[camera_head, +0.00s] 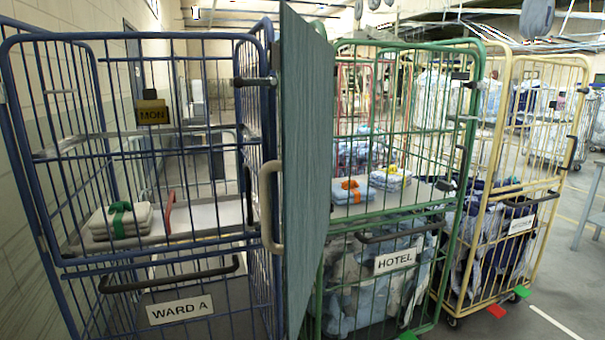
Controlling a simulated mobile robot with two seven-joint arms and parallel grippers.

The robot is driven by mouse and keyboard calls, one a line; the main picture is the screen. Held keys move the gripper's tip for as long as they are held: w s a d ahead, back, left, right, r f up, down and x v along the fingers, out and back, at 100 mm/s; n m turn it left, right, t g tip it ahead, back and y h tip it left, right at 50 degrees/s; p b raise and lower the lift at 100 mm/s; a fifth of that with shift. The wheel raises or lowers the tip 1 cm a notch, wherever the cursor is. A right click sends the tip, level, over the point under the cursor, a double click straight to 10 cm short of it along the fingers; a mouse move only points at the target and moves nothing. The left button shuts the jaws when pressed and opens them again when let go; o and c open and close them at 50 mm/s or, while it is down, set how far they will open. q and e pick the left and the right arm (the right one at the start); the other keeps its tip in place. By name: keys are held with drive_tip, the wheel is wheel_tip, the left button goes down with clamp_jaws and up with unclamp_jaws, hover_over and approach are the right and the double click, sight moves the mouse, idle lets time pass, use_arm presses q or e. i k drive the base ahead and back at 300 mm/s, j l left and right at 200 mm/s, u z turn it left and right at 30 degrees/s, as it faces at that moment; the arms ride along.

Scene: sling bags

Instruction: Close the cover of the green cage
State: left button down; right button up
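The green cage (478,150) stands in the middle, with a white HOTEL sign (395,261) on its front. A flat grey-teal panel (305,150), which looks like its cover, stands upright at the cage's left side and juts toward me, so the cage front is uncovered. A beige bar handle (268,205) sits on the panel's left face. Where the panel joins the cage is hard to make out. Folded light-blue linen (350,190) and a white stack (390,178) lie on the cage's shelf, with blue-white laundry below. Neither of my grippers is in view.
A blue cage (130,37) marked WARD A stands close on the left, holding folded white linen (120,220). A yellow cage (570,58) with laundry stands on the right. Red (496,310) and green (522,291) tabs show low by it. Open floor (570,270) lies at right.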

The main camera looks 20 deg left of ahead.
sight(304, 59)
drive_tip(key=i+j, duration=0.1)
drive_tip(key=j, duration=0.25)
drive_tip(key=i+j, duration=0.1)
drive_tip(key=j, duration=0.25)
drive_tip(key=i+j+z, duration=0.1)
drive_tip(key=j, duration=0.25)
drive_tip(key=i+j, duration=0.1)
drive_tip(key=j, duration=0.25)
drive_tip(key=k+j+z, duration=0.3)
drive_tip(key=i+l, duration=0.05)
drive_tip(key=l, duration=0.05)
